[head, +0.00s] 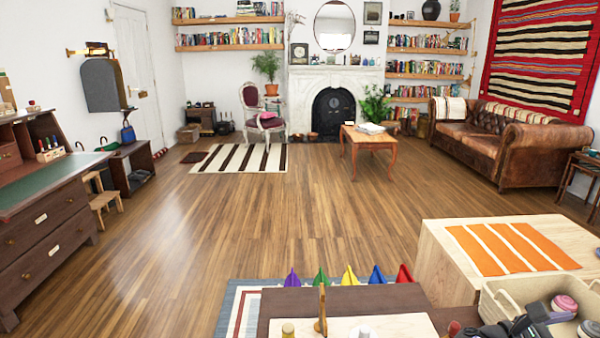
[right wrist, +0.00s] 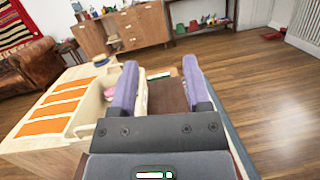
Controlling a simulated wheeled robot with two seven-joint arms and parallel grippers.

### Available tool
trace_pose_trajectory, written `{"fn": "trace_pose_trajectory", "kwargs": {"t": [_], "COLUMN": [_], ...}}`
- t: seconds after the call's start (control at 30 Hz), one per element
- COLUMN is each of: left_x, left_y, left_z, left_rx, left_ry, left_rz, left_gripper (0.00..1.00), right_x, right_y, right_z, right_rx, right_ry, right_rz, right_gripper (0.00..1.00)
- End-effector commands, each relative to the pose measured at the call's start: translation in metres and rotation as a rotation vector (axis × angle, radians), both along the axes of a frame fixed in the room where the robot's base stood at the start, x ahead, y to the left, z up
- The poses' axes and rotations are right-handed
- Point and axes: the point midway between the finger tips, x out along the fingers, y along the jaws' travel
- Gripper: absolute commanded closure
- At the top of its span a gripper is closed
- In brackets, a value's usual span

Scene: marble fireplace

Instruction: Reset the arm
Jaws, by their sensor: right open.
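My right gripper (right wrist: 158,70) shows in the right wrist view with its two purple-grey fingers spread apart and nothing between them. A dark part of my right gripper and arm (head: 512,327) shows at the bottom right edge of the head view, beside a beige bin (head: 497,302). In the right wrist view the bin (right wrist: 88,112) is left of the left finger. My left gripper is in neither view.
A light wooden table (head: 447,262) with an orange striped mat (head: 510,248) stands at right. A desk (head: 45,240) stands at left. The middle floor is clear.

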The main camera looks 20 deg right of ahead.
Motion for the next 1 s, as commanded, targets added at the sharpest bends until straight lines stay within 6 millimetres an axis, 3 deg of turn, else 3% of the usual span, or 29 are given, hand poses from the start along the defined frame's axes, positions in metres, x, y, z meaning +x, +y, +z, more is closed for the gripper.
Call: {"fn": "trace_pose_trajectory", "kwargs": {"t": [0.03,0.2,0.3,0.4,0.5,0.6,0.63,0.8,1.0], "left_x": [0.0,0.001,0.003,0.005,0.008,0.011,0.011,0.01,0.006], "left_y": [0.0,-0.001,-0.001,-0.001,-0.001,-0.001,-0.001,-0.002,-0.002], "left_z": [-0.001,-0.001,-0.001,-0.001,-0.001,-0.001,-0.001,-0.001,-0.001], "left_rx": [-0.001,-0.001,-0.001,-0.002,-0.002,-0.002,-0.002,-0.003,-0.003], "left_ry": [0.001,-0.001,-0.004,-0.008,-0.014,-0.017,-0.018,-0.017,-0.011], "left_rz": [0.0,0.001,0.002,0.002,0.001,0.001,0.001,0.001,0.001], "left_gripper": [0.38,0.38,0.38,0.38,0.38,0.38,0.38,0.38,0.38], "right_x": [-0.011,-0.071,-0.119,-0.171,-0.224,-0.277,-0.272,-0.285,-0.294], "right_y": [-0.004,-0.004,0.011,0.032,0.055,0.076,0.097,0.192,0.301], "right_z": [-0.041,-0.17,-0.232,-0.277,-0.305,-0.317,-0.329,-0.367,-0.389], "right_rx": [0.097,0.469,0.673,0.836,0.947,0.998,1.024,1.123,1.228], "right_ry": [-0.017,-0.248,-0.447,-0.679,-0.936,-1.231,-1.236,-1.261,-1.286], "right_rz": [0.07,0.197,0.175,0.089,-0.043,-0.214,-0.237,-0.389,-0.56], "right_gripper": [0.38,0.38,0.38,0.38,0.38,0.38,0.38,0.38,0.38]}}
